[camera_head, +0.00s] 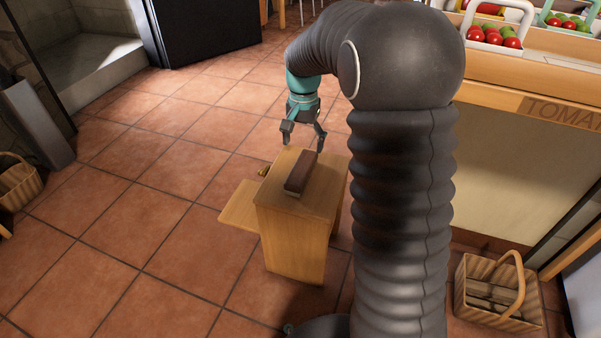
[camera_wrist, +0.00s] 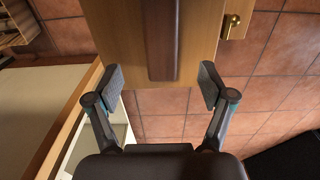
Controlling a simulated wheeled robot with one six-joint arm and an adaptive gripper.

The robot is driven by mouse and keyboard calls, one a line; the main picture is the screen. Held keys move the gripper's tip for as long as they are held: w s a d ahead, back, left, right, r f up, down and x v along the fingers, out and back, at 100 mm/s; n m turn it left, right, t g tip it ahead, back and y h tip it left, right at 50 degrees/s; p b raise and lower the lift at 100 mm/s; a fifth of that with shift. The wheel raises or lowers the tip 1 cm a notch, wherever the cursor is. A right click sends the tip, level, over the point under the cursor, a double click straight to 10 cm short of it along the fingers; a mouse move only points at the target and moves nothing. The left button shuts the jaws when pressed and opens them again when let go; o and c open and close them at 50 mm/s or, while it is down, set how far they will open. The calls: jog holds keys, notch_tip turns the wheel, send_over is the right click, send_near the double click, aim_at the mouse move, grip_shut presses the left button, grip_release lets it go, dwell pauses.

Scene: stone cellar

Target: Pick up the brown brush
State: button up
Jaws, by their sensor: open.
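The brown brush (camera_head: 300,172) lies on top of a small wooden stand (camera_head: 292,225), lengthwise from front to back. In the wrist view the brush (camera_wrist: 162,40) is a dark brown bar on the pale wooden top (camera_wrist: 115,30), and its upper end is cut off by the picture edge. My gripper (camera_head: 304,146) is open and empty, over the far end of the stand. In the wrist view my gripper's fingertips (camera_wrist: 160,82) are spread wide, with the brush's near end between and just beyond them. The exact height above the brush is hard to tell.
A wooden flap with a brass knob (camera_head: 263,171) juts from the stand's left side. A wicker basket of wood (camera_head: 497,290) stands at lower right, another basket (camera_head: 18,183) at far left. A vegetable counter (camera_head: 545,85) is at right.

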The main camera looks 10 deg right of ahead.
aim_at(302, 167)
jog(key=f, duration=0.3)
jog(key=f+b, duration=0.1)
jog(key=f, duration=0.5)
jog(key=shift+s+a, duration=0.15)
jog(key=shift+a, duration=0.1)
jog(key=c, duration=1.3)
